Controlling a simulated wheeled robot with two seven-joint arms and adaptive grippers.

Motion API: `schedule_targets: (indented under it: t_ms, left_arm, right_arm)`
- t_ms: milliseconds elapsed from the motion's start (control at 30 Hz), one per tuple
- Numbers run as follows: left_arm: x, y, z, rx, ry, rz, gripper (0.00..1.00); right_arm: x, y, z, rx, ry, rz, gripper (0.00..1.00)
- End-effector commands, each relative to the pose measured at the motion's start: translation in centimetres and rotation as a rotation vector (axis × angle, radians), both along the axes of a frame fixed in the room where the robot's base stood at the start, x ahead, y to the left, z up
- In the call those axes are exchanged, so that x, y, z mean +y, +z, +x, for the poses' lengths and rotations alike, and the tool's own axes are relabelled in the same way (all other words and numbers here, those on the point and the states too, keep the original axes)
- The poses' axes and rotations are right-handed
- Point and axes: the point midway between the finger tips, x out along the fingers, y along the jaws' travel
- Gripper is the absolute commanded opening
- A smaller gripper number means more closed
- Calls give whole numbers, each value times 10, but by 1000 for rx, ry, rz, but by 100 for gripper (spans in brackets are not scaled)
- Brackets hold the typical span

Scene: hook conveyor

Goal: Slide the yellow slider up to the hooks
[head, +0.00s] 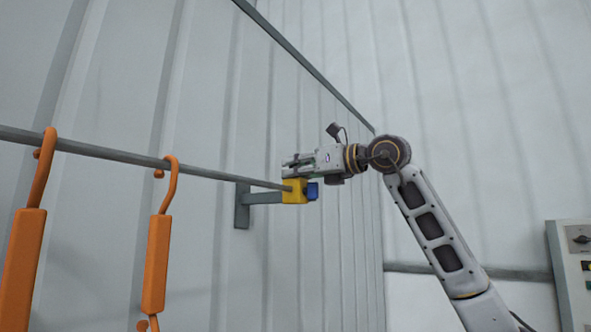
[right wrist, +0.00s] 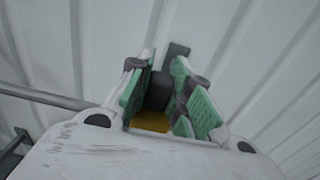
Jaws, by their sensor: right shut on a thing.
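The yellow slider (head: 294,191) is a small block on the grey rail (head: 215,176), at the rail's right end by the wall bracket. A blue part (head: 312,191) sticks out on its right. Two orange hooks hang from the rail to the left: a nearer one (head: 26,250) and another (head: 157,250), with bare rail between the second hook and the slider. My right gripper (head: 287,169) is at the slider, shut on it. In the right wrist view the slider (right wrist: 150,122) shows as a yellow patch between the green finger pads, mostly hidden. My left gripper is not in view.
A grey bracket (head: 242,206) on the corrugated wall stands by the rail's end. A second grey bar (head: 305,62) runs diagonally above. A control box (head: 572,262) stands at the far right.

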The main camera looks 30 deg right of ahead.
Motion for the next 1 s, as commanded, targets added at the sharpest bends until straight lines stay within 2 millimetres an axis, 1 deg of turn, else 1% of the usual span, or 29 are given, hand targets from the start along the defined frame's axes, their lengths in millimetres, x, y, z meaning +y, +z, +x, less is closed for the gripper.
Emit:
schedule_targets:
  t_ms: [167, 267, 367, 700, 1000]
  left_arm:
    - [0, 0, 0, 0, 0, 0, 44]
    - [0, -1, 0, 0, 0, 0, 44]
    - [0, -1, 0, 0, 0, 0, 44]
    - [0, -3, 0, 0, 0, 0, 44]
    - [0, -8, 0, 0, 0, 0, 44]
  right_arm:
    - [13, 0, -5, -1, 2, -2, 0]
    - [27, 0, -11, -1, 4, -3, 0]
    - [45, 0, -19, -3, 5, -4, 0]
    - [120, 0, -50, -2, 6, -3, 0]
    - [180, -1, -75, -1, 5, -3, 0]
